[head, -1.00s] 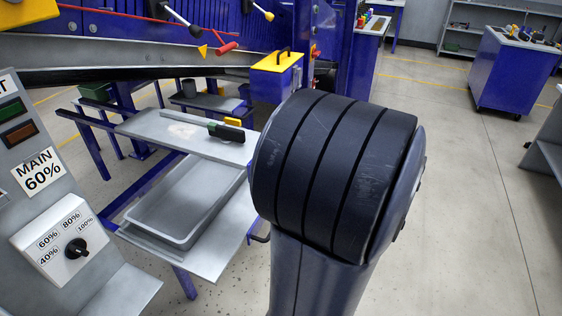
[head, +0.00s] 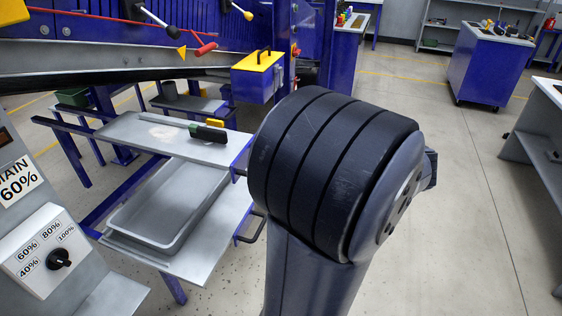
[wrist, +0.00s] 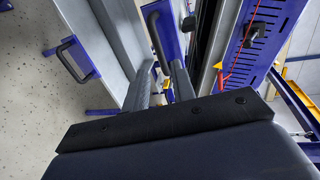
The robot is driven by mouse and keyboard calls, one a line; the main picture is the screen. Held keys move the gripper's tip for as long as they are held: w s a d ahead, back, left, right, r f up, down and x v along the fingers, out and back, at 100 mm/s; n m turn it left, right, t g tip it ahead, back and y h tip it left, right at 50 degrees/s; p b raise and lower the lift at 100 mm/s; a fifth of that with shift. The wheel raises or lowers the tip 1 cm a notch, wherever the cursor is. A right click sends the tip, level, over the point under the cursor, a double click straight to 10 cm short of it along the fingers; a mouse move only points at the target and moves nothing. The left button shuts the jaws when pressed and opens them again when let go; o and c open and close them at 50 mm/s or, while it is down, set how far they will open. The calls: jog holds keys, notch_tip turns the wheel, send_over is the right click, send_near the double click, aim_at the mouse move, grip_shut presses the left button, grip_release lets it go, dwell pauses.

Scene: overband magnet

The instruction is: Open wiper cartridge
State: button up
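Nothing is labelled as the wiper cartridge, so I cannot tell for sure which part it is. In the head view, a blue box with a yellow top (head: 258,62) and a black handle sits on the conveyor's side. In the wrist view, a blue panel with a black bar handle (wrist: 75,60) is at the left. Another black handle (wrist: 154,38) on a blue part is at the top centre. My gripper (wrist: 160,82) shows in the wrist view, its two fingers apart with that second handle beyond them. I see no contact. In the head view my arm hides the gripper.
A control console (head: 45,250) with a black knob stands at the left. Floor (head: 460,220) at the right is clear; a blue cabinet (head: 485,68) stands beyond.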

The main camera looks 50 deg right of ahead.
jog(key=shift+v, duration=1.3)
jog(key=x, duration=1.1)
jog(key=shift+r, duration=0.1)
jog(key=shift+w, duration=0.1)
jog(key=shift+a, duration=0.1)
